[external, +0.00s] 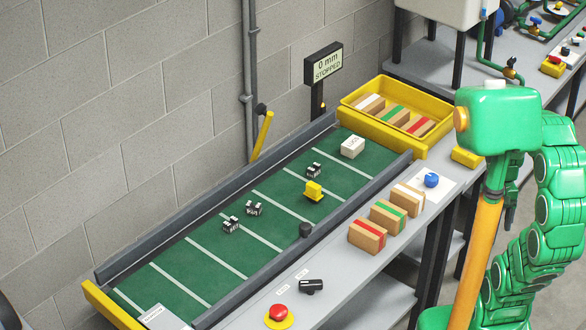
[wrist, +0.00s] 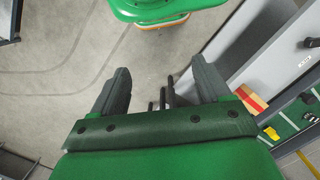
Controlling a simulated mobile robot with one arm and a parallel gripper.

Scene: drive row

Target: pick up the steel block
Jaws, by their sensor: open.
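No block is clearly marked as steel, so I cannot tell which one it is. Several small black-and-white blocks lie on the green belt (external: 217,257): one (external: 313,170) toward the far end, two nearer the middle (external: 254,208) (external: 231,224). A yellow block (external: 314,191) and a pale labelled box (external: 353,147) also lie there. In the wrist view, my gripper (wrist: 162,78) is open and empty over the floor. The belt shows at that view's right edge, with the yellow block (wrist: 271,132). My gripper is well away from the belt.
Three striped wooden blocks (external: 388,216) stand on the bench right of the belt, near a blue knob (external: 431,180). A yellow tray (external: 423,145) holds more striped blocks. A red button (external: 279,313) and black switch (external: 311,286) sit at the front. A sign (external: 327,65) reads "0 mm STOPPED".

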